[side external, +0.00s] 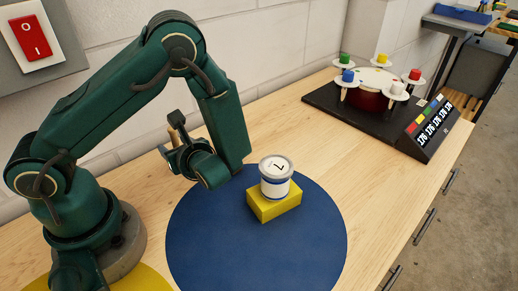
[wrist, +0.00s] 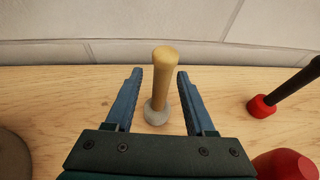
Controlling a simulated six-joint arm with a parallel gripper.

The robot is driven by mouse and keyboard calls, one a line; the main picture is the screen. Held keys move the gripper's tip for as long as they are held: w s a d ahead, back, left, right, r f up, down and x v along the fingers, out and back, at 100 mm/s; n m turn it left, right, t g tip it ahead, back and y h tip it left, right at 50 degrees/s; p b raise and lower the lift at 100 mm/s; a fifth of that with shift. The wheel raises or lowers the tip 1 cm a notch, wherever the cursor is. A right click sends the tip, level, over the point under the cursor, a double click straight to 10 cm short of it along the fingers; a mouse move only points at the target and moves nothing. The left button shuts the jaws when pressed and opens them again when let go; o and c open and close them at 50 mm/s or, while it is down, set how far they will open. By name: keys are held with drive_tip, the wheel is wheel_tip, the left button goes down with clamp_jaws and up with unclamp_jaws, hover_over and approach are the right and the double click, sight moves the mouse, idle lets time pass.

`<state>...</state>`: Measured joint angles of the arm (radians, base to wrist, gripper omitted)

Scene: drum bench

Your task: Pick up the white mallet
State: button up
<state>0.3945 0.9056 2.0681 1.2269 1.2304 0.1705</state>
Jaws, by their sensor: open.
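The white mallet stands head down on the wooden bench in the wrist view, with a pale greyish-white head (wrist: 156,116) and a tan wooden handle (wrist: 162,75) pointing up. My gripper (wrist: 158,78) is open, with one finger on each side of the handle and a visible gap on both sides. Nothing is held. In the side view my gripper (side external: 178,147) is over the bench near the wall, and a tan handle (side external: 176,119) shows just behind it. The mallet's head is hidden there by my gripper.
A red-headed mallet with a dark handle (wrist: 264,106) stands to the right in the wrist view, with a rounded red object (wrist: 286,165) nearer. A white tub (side external: 276,183) sits on a yellow block (side external: 275,208) on a round blue mat (side external: 205,240). A drum stand (side external: 324,96) is farther right.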

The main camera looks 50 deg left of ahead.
drive_tip(key=shift+x, duration=0.75)
clamp_jaws()
drive_tip(key=shift+r, duration=0.1)
